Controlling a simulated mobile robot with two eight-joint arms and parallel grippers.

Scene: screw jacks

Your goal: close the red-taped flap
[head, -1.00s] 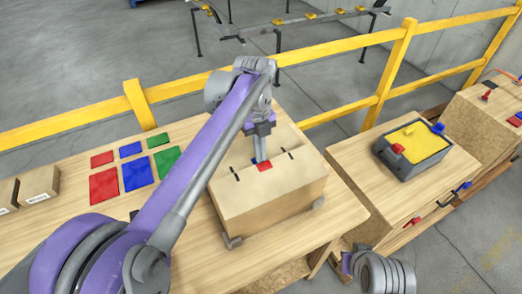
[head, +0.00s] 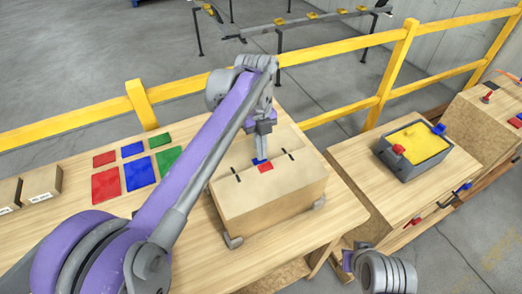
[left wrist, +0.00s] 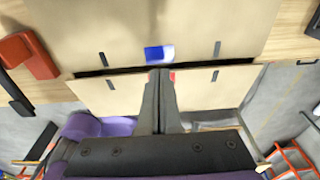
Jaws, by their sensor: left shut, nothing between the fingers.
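A cardboard box (head: 272,203) stands on the wooden table. Its top flaps look nearly flat, with a dark gap between them in the left wrist view. Red tape (head: 265,168) marks the flap nearer to me, and blue tape (head: 257,161) marks the other. In the left wrist view the blue tape (left wrist: 159,53) is clear, while the red tape (left wrist: 173,76) is mostly hidden behind my fingers. My left gripper (head: 259,154) is shut and empty, just above the middle seam; I cannot tell whether it touches a flap. My right gripper is not in view.
Red, blue and green squares (head: 138,173) lie left of the box. Small cartons (head: 42,184) stand at the far left. A grey bin with a yellow top (head: 412,150) is on the right table. A yellow railing (head: 330,122) runs behind.

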